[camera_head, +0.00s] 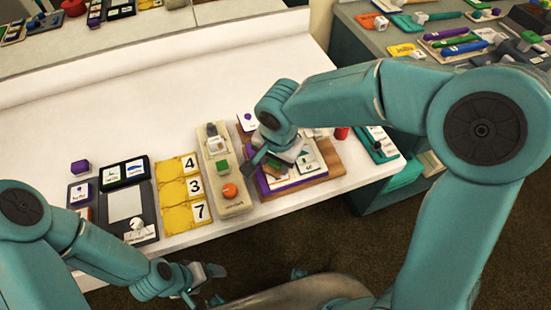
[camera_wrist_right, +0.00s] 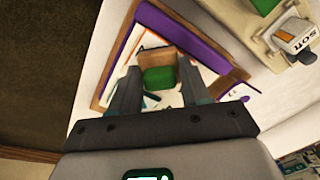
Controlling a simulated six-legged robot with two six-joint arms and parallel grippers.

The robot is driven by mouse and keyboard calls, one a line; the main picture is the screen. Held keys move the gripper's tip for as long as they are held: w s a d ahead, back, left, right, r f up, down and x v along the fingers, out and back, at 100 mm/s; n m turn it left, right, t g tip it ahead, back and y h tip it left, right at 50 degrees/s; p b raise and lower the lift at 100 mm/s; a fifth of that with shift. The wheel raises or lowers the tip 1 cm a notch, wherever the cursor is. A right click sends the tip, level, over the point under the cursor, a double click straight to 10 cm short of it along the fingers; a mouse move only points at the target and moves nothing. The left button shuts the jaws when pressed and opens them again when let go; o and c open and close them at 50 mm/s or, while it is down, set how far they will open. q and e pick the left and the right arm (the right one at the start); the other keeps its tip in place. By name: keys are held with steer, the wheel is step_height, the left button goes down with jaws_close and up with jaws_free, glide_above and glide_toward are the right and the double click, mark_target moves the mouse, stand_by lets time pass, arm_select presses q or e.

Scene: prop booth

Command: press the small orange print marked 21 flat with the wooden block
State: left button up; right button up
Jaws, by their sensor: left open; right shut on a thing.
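My right gripper (camera_wrist_right: 160,84) is shut on the wooden block (camera_wrist_right: 154,57), which has a green part facing the wrist camera. In the head view my right gripper (camera_head: 262,160) is over the purple-edged board (camera_head: 304,177), which lies on a brown wooden board (camera_head: 329,157). White sheets with pictures lie on the purple-edged board, partly hidden by the gripper and block. I cannot make out an orange print marked 21. Whether the block touches a sheet cannot be told. My left gripper (camera_head: 205,281) is open and empty, in front of the table's front edge.
A beige tray (camera_head: 236,205) with an orange knob and green block stands just left of the boards. Yellow number cards (camera_head: 172,192) and a dark tray (camera_head: 145,232) lie further left. A red cylinder (camera_head: 341,132) stands behind right. The white tabletop's back is clear.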

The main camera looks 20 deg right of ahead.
steer(key=shift+s+f, duration=0.1)
steer(key=shift+f, duration=0.05)
stand_by(1.2)
steer(key=shift+r+p, duration=0.3)
steer(key=shift+r, duration=0.6)
steer(key=shift+s+r+p, duration=0.15)
steer(key=shift+r+p, duration=0.25)
steer(key=shift+r, duration=0.45)
step_height(320, 180, up, 2)
steer(key=shift+r+p, duration=0.1)
steer(key=shift+p, duration=0.55)
steer(key=shift+s+r, duration=0.2)
steer(key=shift+r, duration=0.05)
steer(key=shift+w+f, duration=0.1)
